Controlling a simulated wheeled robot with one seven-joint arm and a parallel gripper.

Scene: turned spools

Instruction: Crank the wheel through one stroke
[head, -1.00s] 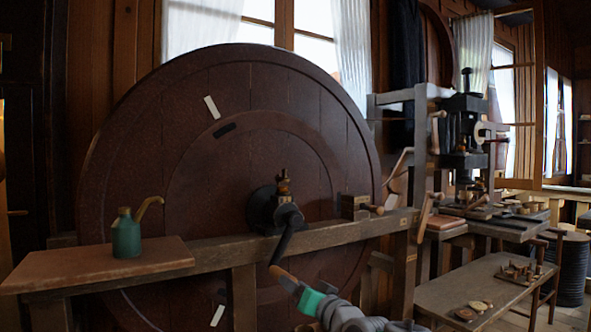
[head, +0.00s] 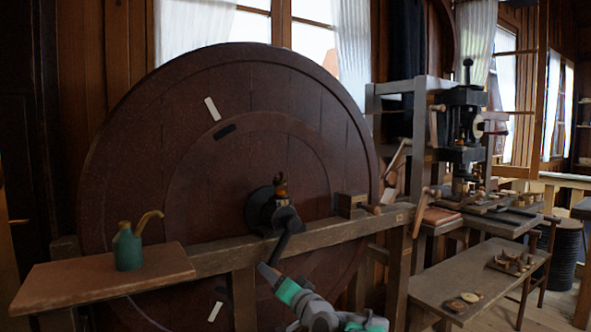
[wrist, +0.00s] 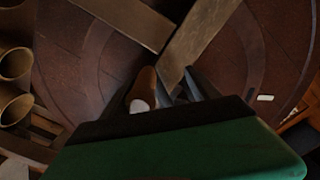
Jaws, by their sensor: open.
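The big dark-brown wheel (head: 150,150) stands upright behind a wooden rail. Its hub (head: 272,208) carries a dark crank arm (head: 283,243) that hangs down, slightly to the left. My gripper (head: 266,272) is at the lower end of the crank arm in the head view and hides the wooden handle there. In the wrist view the brown handle (wrist: 143,88), with its pale end, lies between the fingers of my gripper (wrist: 163,90), closer to the left one. The fingers are open; whether either touches the handle I cannot tell.
The wooden rail (head: 335,231) runs in front of the wheel, just above my gripper. A green oil can (head: 128,248) stands on a board at left. At right are a bench press (head: 462,130) and a low bench (head: 475,285) with small parts.

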